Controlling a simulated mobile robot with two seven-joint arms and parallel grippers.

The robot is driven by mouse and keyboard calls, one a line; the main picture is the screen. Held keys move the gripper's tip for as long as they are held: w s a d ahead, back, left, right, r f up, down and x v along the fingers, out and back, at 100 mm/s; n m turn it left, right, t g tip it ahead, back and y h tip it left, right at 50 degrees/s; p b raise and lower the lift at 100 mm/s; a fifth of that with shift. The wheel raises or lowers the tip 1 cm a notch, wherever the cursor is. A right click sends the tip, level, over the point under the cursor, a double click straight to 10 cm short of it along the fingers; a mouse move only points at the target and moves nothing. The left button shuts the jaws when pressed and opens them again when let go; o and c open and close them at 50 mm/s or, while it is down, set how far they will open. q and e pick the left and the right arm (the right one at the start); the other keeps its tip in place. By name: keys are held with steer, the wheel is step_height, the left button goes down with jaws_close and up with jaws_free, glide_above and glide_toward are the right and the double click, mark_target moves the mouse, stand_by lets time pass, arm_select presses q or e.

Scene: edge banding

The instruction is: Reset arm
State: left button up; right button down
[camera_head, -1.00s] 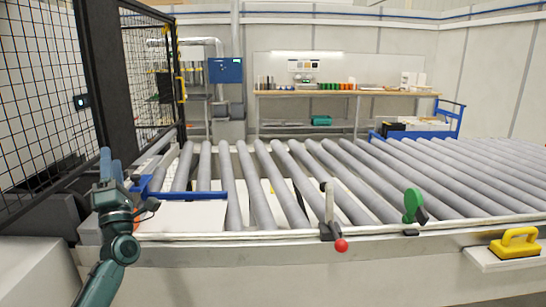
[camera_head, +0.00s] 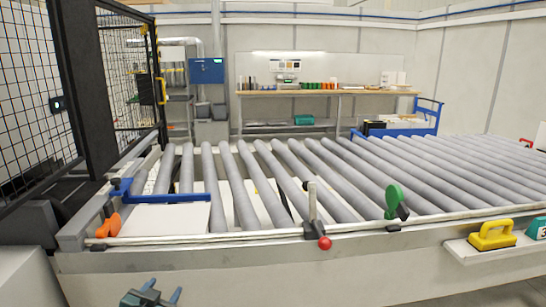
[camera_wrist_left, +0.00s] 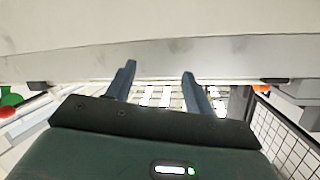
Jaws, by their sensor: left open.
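My left gripper (camera_head: 163,290) shows at the bottom of the head view, low in front of the conveyor's pale front face. Its two blue-grey fingers are apart with nothing between them. In the left wrist view the fingers (camera_wrist_left: 158,88) are also spread and empty, with the pale conveyor side filling the top of the picture. Most of the left arm is out of the head view. My right gripper is not in view.
A roller conveyor (camera_head: 240,190) spans the view. A white panel (camera_head: 165,219) lies on it beside a blue bar (camera_head: 170,197). An orange handle (camera_head: 109,226), a red knob (camera_head: 325,243), a green clamp (camera_head: 394,196) and a yellow handled tool (camera_head: 491,235) line the front edge. A mesh fence stands left.

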arm_select(q)
steer(key=s+d+f+g+h, duration=0.1)
steer(key=s+d+f, duration=0.2)
steer(key=s, duration=0.6)
steer(key=s+d+f+g+h, duration=0.1)
steer(key=s+d+f, duration=0.3)
steer(key=s, duration=0.6)
steer(key=s+d+f+g, duration=0.2)
steer(key=s+d+f, duration=0.2)
steer(key=s, duration=0.5)
steer(key=shift+s+d+n+h, duration=0.35)
steer(key=shift+d+n+h, duration=0.05)
steer(key=shift+d, duration=0.35)
